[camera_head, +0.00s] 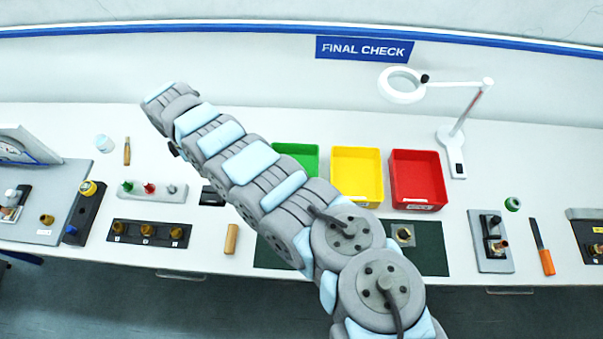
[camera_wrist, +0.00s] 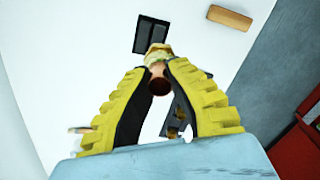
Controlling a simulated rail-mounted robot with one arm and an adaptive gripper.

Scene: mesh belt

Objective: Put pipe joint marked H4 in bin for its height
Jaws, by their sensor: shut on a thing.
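In the wrist view my gripper (camera_wrist: 158,66) is shut on a pipe joint (camera_wrist: 159,82), a copper-brown tube with a brass-coloured end, held between the yellow fingertips. No H4 mark is readable on it. In the head view my arm reaches to the back left, and the gripper and held joint are hidden there. The green bin (camera_head: 310,152), partly covered by my arm, the yellow bin (camera_head: 357,199) and the red bin (camera_head: 419,203) stand in a row at mid-table. I cannot read their labels.
A black rack (camera_head: 130,240) holds brass joints at the left front. A wooden block (camera_head: 232,239) lies beside it; it also shows in the wrist view (camera_wrist: 229,18). A lamp magnifier (camera_head: 453,155) stands right of the bins. The table behind the bins is clear.

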